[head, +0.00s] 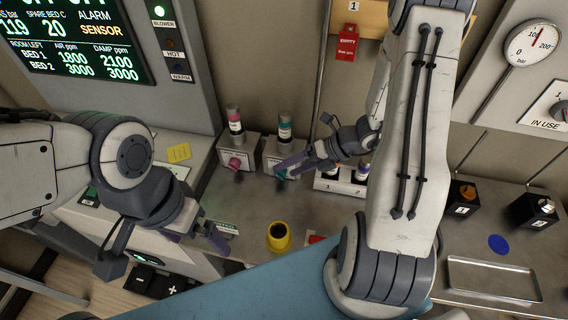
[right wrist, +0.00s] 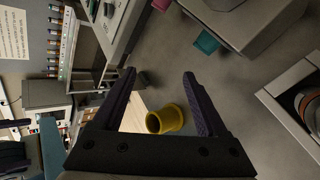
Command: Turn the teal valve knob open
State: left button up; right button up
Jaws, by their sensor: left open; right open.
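The teal valve knob (head: 280,173) is on the front of a grey valve block (head: 290,150), below a bottle with a teal band (head: 285,127). It also shows in the right wrist view (right wrist: 207,42), beyond and right of the fingertips. My right gripper (head: 302,148) is open beside the block; one finger reaches close to the knob in the head view. In the right wrist view my right gripper (right wrist: 159,74) has its jaws wide apart with nothing between the tips. My left gripper (head: 198,239) is open and empty, low at the left.
A pink knob (head: 236,164) on a like block stands just left. A yellow cup (head: 279,236) stands on the bench in front. A white rack (head: 326,182) holding bottles is right of the teal block. Black boxes (head: 462,197) and a metal tray (head: 490,277) lie further right.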

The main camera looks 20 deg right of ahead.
aim_at(285, 172)
jog(key=d+f+m+t+h, duration=0.1)
jog(key=d+f+m+t, duration=0.2)
jog(key=d+m, duration=0.35)
jog(key=shift+m, duration=0.45)
jog(key=p+x, duration=0.3)
jog(key=x, duration=0.6)
jog(key=shift+x, duration=0.85)
jog(key=shift+d+f, duration=0.1)
jog(key=shift+d, duration=0.05)
